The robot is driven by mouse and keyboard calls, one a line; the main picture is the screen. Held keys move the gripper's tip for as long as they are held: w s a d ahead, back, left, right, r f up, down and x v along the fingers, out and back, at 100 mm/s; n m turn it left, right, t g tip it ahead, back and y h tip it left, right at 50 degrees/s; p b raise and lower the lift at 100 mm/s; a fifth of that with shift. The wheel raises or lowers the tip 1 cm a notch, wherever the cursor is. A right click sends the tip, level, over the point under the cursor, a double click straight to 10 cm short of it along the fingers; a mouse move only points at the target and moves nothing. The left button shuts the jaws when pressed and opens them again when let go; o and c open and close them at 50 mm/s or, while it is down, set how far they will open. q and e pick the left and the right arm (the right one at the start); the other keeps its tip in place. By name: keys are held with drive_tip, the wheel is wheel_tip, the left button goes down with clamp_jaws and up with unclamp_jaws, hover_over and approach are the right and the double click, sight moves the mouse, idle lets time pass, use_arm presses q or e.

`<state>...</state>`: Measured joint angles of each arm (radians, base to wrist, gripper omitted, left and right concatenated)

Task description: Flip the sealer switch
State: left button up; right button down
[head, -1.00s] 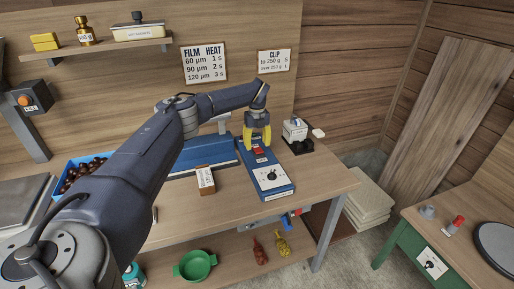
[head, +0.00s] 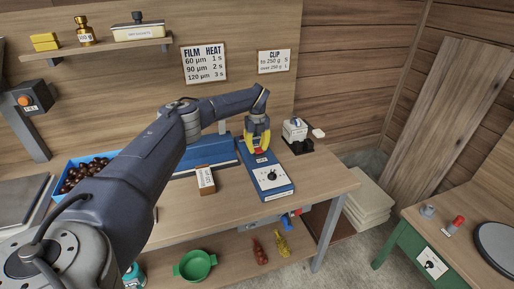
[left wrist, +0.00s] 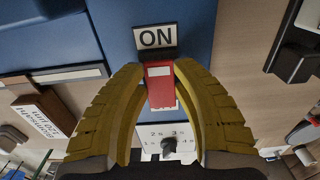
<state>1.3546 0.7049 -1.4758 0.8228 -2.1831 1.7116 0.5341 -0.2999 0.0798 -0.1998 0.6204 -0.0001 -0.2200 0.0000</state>
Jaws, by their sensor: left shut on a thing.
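The sealer is a long blue unit (head: 279,190) on the workbench, with a dial (head: 271,175) on a white panel at its near end. Its red switch (head: 259,151) is partly hidden between my fingers in the head view. In the left wrist view the red switch (left wrist: 159,86) shows upright in the picture below a black-edged "ON" label (left wrist: 155,37). My left gripper (head: 258,151) reaches down from above; its yellow fingers curve around the switch and are shut on it, one on each side. My right gripper is not in view.
A small labelled box (head: 205,181) stands left of the sealer. A white and black device (head: 295,131) stands to its right. A blue bin of chestnuts (head: 67,177) is at the left. The bench front right of the sealer is clear.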

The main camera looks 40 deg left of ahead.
use_arm(q)
clamp_jaws()
drive_tip(key=shift+s+d+t+y, duration=0.1)
drive_tip(key=shift+s+t+y, duration=0.05)
drive_tip(key=shift+t+y, duration=0.8)
drive_tip(key=o, duration=0.9)
unclamp_jaws()
drive_tip(key=shift+c, duration=0.2)
drive_tip(key=shift+r, duration=0.1)
